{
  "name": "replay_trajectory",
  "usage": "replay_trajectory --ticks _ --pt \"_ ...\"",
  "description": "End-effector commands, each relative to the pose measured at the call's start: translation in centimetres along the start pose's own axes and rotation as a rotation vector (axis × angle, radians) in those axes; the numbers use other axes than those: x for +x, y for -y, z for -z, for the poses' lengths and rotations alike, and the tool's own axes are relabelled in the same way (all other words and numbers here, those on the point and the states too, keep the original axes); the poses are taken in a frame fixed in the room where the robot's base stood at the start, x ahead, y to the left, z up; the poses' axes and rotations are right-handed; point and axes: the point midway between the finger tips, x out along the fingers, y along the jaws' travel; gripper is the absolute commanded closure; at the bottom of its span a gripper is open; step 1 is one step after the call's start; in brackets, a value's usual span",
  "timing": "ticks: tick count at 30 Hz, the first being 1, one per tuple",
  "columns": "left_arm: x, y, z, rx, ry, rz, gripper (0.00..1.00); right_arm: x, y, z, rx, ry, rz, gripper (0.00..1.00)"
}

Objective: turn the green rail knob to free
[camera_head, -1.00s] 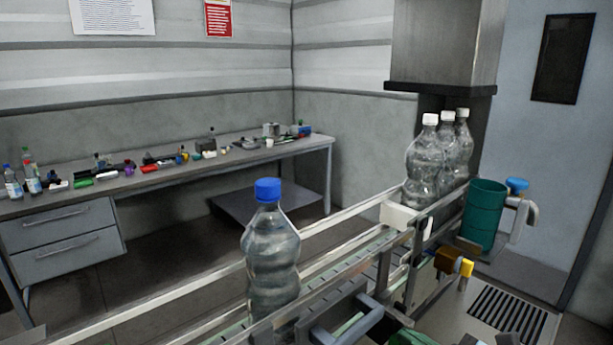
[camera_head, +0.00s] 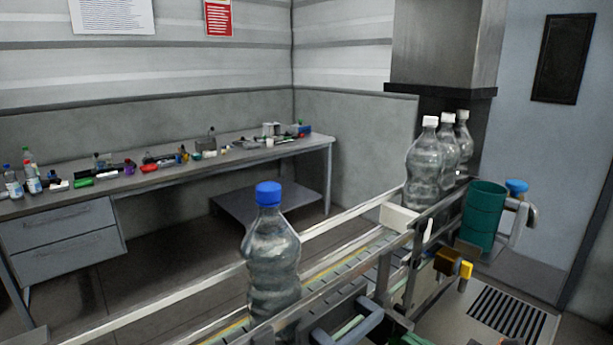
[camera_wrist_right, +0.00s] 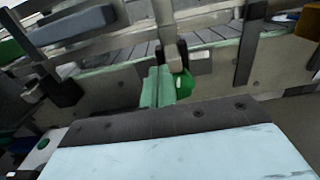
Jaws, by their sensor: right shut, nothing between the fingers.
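The green rail knob (camera_wrist_right: 182,85) shows in the right wrist view at the foot of an upright metal post on the conveyor's side. The pale mint fingers of my right gripper (camera_wrist_right: 158,86) are shut with nothing between them. They lie just left of the knob in that view and partly overlap it. I cannot tell whether they touch it. Which way the knob is turned is not clear. I cannot make out the right gripper in the head view. My left gripper is not in view.
A bottle with a blue cap (camera_head: 271,250) stands on the conveyor. Several white-capped bottles (camera_head: 424,165) stand at its far end, near a green bin (camera_head: 483,215). A grey-blue handle (camera_head: 350,318) sticks out from the conveyor's near side. A cluttered bench (camera_head: 220,163) stands behind.

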Motion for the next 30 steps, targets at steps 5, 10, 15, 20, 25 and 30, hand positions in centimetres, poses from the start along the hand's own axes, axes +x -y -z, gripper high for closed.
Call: replay_trajectory --ticks 5,10,15,20,25,30 --pt "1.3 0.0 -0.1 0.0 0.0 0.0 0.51 -2.3 0.0 0.3 -0.001 -0.001 0.0 1.0" --pt "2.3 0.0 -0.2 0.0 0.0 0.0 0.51 -4.2 0.0 0.3 -0.001 0.0 0.0 1.0" --pt "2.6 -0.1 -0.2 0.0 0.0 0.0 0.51 -5.0 0.0 0.1 -0.001 0.002 -0.001 1.0" --pt "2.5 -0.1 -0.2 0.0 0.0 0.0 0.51 -5.0 0.0 -0.1 -0.001 0.003 0.0 1.0" --pt "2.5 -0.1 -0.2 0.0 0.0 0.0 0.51 -5.0 0.1 0.0 0.026 0.002 0.0 1.0" --pt "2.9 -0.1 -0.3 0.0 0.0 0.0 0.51 -5.2 1.3 0.7 0.233 -0.003 0.001 1.0"
